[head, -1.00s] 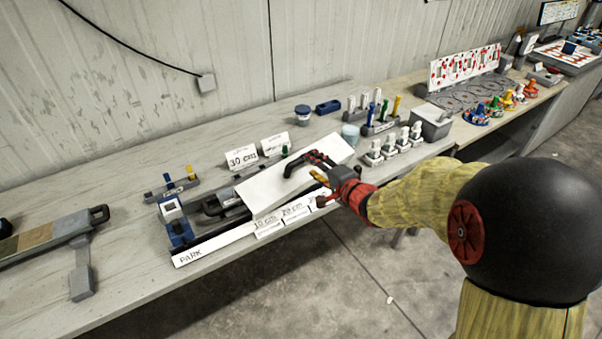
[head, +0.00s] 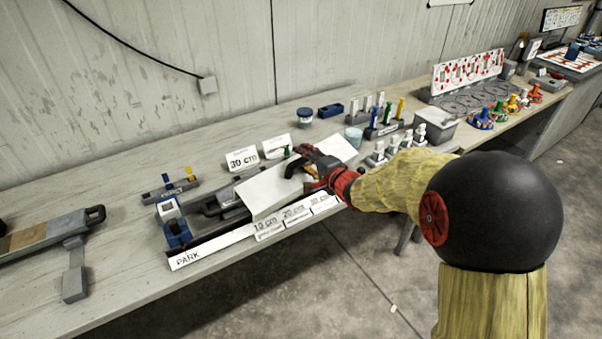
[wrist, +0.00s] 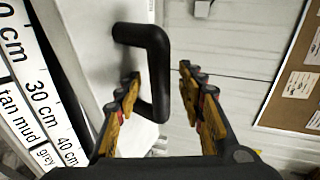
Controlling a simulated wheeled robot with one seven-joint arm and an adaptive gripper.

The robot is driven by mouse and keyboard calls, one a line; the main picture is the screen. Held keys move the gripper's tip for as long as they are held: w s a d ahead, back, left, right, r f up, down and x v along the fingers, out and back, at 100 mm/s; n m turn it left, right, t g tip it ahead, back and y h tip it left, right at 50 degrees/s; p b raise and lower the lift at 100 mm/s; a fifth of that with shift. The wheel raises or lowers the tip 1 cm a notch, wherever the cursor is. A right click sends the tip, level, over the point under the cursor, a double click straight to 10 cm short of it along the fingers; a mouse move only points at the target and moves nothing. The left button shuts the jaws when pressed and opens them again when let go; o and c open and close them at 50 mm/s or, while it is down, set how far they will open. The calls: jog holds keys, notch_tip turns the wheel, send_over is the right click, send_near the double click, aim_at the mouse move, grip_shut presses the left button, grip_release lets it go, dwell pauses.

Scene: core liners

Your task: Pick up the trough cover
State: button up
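The trough cover (head: 270,192) is a white panel lying over the trough on the bench. Its black handle (wrist: 158,70) shows in the wrist view as a bent bar standing off the white face (wrist: 112,70). My gripper (wrist: 159,76) is open, with one orange-and-black finger on each side of the handle's bar. The left finger is on the cover side, close to the bar; I cannot tell whether it touches. In the head view, my gripper (head: 304,165) is over the cover and hides part of it and most of the handle.
The trough's white front strip (head: 215,246) carries PARK and distance labels. Bottles and a grey bin (head: 432,125) stand to the right.

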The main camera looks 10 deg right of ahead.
jog(key=shift+c, duration=0.9)
jog(key=c, duration=0.8)
grip_shut()
